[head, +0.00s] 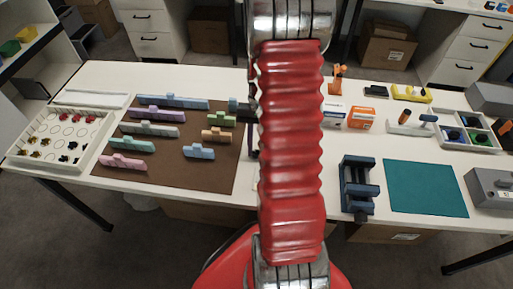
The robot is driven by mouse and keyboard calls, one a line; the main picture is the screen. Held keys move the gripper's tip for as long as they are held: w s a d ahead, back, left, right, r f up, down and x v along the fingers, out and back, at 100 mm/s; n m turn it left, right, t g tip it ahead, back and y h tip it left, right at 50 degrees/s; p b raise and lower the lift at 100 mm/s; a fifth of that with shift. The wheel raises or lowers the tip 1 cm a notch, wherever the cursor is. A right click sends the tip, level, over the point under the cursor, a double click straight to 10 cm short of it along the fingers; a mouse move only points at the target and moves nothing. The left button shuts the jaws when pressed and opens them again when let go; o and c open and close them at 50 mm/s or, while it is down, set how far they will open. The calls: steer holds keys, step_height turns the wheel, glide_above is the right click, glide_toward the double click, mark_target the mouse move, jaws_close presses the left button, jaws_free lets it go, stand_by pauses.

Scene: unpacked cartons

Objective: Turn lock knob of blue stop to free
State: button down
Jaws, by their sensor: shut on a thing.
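Several pastel stop-like pieces lie on the brown mat (215,172). A long blue one (165,101) is at the back, and a shorter light blue one (199,152) is near the front right. A small blue-grey piece (233,104) sits at the mat's back right edge, beside a dark part. I cannot tell which of these is the blue stop, and no lock knob can be made out. My gripper (252,130) shows only as a dark sliver left of my red arm, at the mat's right edge. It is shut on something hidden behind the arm.
A white tray (22,155) with small parts stands at the left. To the right are a dark blue vise (346,190), a teal mat (425,187), orange and white boxes (361,119) and a divided tray (478,147). My arm hides the table's middle.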

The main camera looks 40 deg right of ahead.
steer(key=n, duration=0.2)
steer(key=n+g+h, duration=0.1)
steer(key=n, duration=0.1)
steer(key=shift+a+n, duration=0.2)
steer(key=shift+n, duration=0.1)
steer(key=n+h, duration=0.1)
steer(key=n, duration=0.3)
steer(key=shift+a+g+h, duration=0.1)
steer(key=shift+g+h, duration=0.3)
steer(key=shift+n, duration=0.3)
steer(key=c, duration=1.5)
jaws_free()
steer(key=shift+c, duration=0.2)
steer(key=shift+w+r, duration=0.1)
steer(key=v, duration=1.3)
steer(key=shift+r, duration=0.3)
